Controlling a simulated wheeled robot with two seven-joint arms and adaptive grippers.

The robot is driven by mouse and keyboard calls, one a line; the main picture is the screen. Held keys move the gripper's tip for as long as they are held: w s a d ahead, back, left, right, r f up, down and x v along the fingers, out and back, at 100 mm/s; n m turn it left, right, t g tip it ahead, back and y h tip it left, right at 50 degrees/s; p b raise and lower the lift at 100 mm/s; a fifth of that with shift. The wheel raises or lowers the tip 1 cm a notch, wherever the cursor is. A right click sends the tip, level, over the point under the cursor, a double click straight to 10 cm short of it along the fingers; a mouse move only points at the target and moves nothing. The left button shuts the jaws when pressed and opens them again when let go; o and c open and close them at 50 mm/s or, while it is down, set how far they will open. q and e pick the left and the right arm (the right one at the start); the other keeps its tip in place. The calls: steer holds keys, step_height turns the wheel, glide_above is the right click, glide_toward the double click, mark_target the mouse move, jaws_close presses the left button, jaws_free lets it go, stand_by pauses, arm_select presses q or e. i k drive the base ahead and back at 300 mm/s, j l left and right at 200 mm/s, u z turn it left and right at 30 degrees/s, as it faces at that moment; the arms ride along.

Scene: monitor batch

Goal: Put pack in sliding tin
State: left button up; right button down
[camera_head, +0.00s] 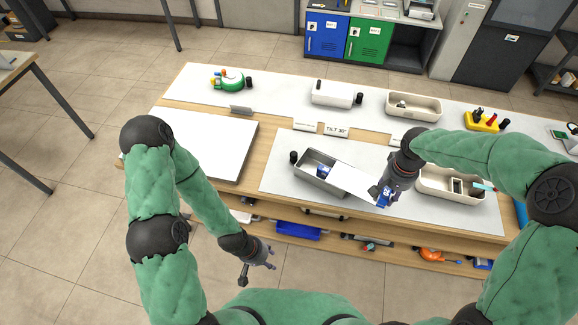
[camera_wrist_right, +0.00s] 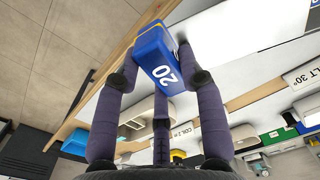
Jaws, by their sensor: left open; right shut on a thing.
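The sliding tin (camera_head: 309,182) is a grey open box on the light mat. Its white lid (camera_head: 352,181) is slid out to the right, and a blue item (camera_head: 323,170) shows inside the tin. My right gripper (camera_head: 382,191) is shut on a blue pack (camera_head: 385,202) near the lid's right end, to the right of the tin's opening. In the right wrist view the pack (camera_wrist_right: 158,55), marked "20", sits between the fingers, with a white surface beside it. My left gripper (camera_head: 262,259) is open and empty, low in front of the bench, away from the tin.
A cream tray (camera_head: 432,193) with small items stands right of my right gripper. A large white board (camera_head: 205,141) lies left of the tin. A sign reading "TILT 30°" (camera_head: 336,130) stands behind the tin. A white case (camera_head: 333,94) and another cream tray (camera_head: 415,107) stand farther back.

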mark_target(309, 169)
steer(key=i+j, duration=0.2)
steer(key=j, duration=0.2)
steer(key=i+j+u, duration=0.15)
steer(key=j, duration=0.3)
steer(key=i, duration=0.3)
